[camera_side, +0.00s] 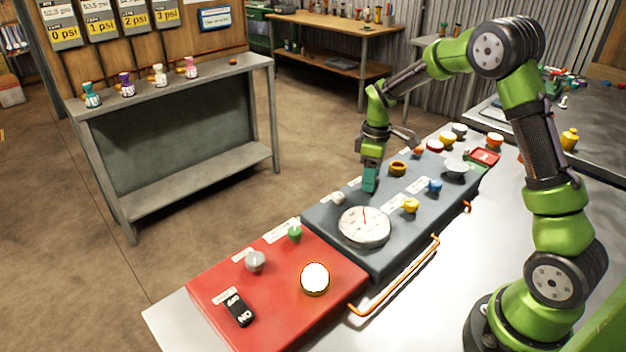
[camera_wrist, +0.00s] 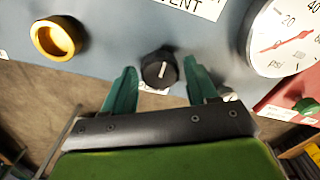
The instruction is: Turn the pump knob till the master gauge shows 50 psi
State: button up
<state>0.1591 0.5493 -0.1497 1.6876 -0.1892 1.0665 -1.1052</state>
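My gripper (camera_side: 369,180) is low over the blue-grey panel (camera_side: 395,225), behind the gauge. In the wrist view my gripper (camera_wrist: 160,68) is open, its two teal fingers apart on either side of a black knob (camera_wrist: 160,70) with a white line. I cannot tell if they touch it. The knob's own label is mostly hidden, so I cannot tell if it is the pump knob. A white round gauge (camera_side: 364,227) with a red needle sits on the panel. It also shows, cut off, in the wrist view (camera_wrist: 285,40), marked psi; its exact reading is unclear.
A brass ring (camera_wrist: 57,38) and a "VENT" label (camera_wrist: 205,5) are near the fingers. A yellow knob (camera_side: 410,205) and a blue knob (camera_side: 434,186) stand nearby. The red panel (camera_side: 240,285) carries a black on/off switch (camera_side: 239,310) and a lit lamp (camera_side: 315,278).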

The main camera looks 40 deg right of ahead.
jog(key=c, duration=0.8)
jog(key=shift+o, duration=0.2)
jog(key=shift+m, duration=0.4)
jog(key=m, duration=1.4)
jog(key=shift+m, duration=2.4)
